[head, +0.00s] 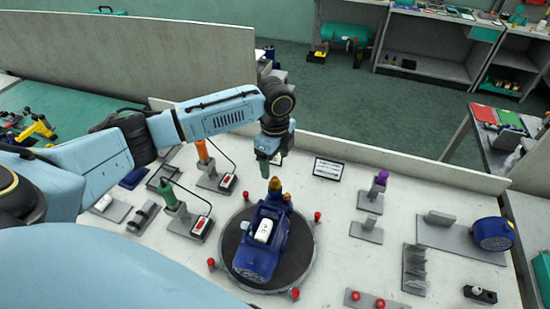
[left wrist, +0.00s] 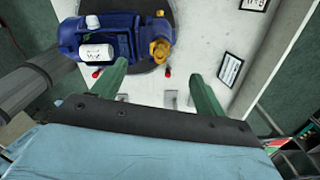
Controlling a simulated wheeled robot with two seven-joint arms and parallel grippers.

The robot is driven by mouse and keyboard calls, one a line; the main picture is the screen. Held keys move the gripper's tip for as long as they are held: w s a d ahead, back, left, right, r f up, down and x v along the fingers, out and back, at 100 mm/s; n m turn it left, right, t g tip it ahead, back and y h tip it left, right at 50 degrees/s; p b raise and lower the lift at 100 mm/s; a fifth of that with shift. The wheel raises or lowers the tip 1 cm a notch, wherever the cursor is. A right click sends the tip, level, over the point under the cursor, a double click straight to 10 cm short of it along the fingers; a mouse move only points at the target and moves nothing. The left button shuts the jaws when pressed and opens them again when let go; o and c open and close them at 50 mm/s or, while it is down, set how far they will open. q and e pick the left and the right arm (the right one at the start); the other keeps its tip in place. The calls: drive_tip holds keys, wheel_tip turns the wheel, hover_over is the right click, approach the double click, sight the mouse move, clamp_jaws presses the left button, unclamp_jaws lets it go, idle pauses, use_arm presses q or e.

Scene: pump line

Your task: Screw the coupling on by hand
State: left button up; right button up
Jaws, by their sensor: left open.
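A dark blue pump (head: 255,262) sits on a round dark turntable (head: 301,250) with red knobs around it. Brass-coloured fittings (head: 275,185) stand at its far end; one shows in the left wrist view (left wrist: 160,50), at the pump's right end. I cannot tell whether one of these is the coupling. My left gripper (head: 264,170) is above and just beyond the brass fittings. In the left wrist view its green fingers (left wrist: 159,69) are spread apart with nothing between them; the brass fitting lies just past the fingertips. My right gripper is not in view.
Green (head: 167,192) and orange (head: 202,151) handled tools stand in holders left of the turntable. A purple-topped stand (head: 382,178) and a blue round drum (head: 493,234) are to the right. A low wall (head: 400,165) runs along the bench's back, with a sign (head: 328,169) near it.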

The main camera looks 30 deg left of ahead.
sight(275, 179)
use_arm(q)
drive_tip(key=shift+f, duration=0.95)
wheel_tip(275, 179, down, 3)
drive_tip(key=shift+r+b, duration=0.2)
drive_tip(key=shift+b, duration=0.8)
drive_tip(key=shift+f, duration=0.3)
drive_tip(key=shift+p, duration=0.85)
drive_tip(key=shift+f, duration=0.25)
drive_tip(key=shift+f+b, duration=0.4)
drive_tip(key=shift+f, duration=0.35)
